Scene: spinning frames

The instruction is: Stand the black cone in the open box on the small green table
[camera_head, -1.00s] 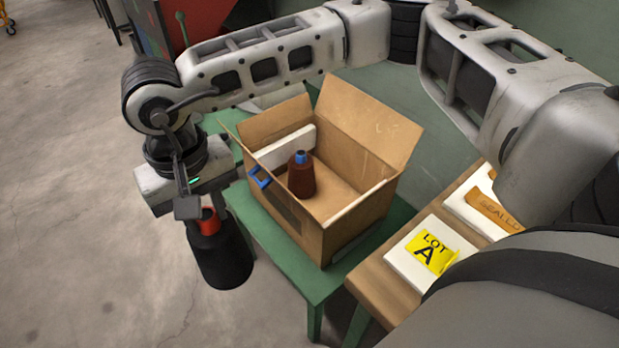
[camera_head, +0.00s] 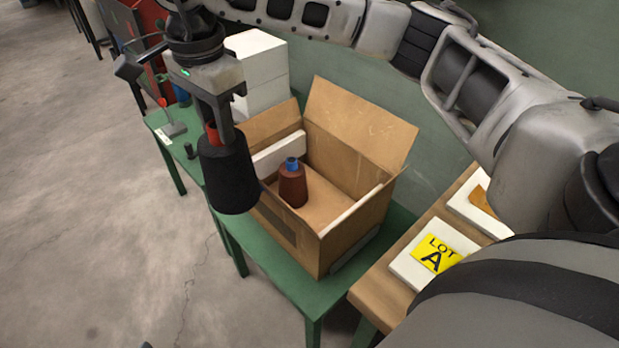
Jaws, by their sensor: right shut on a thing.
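The black cone (camera_head: 230,180), with a red top, hangs upright from my right gripper (camera_head: 212,128), which is shut on its top. The cone is raised at the left side of the open cardboard box (camera_head: 345,245) and hides part of its left wall. The box stands on the small green table (camera_head: 268,283) with flaps up. Inside the box a brown cone with a blue top (camera_head: 292,185) stands upright, near a white foam strip (camera_head: 278,154). I cannot tell whether the black cone is over the box rim. My left gripper is not in view.
White blocks (camera_head: 258,75) are stacked behind the box. Small tools (camera_head: 172,130) lie on the green surface at the back left. Floor is clear at the left.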

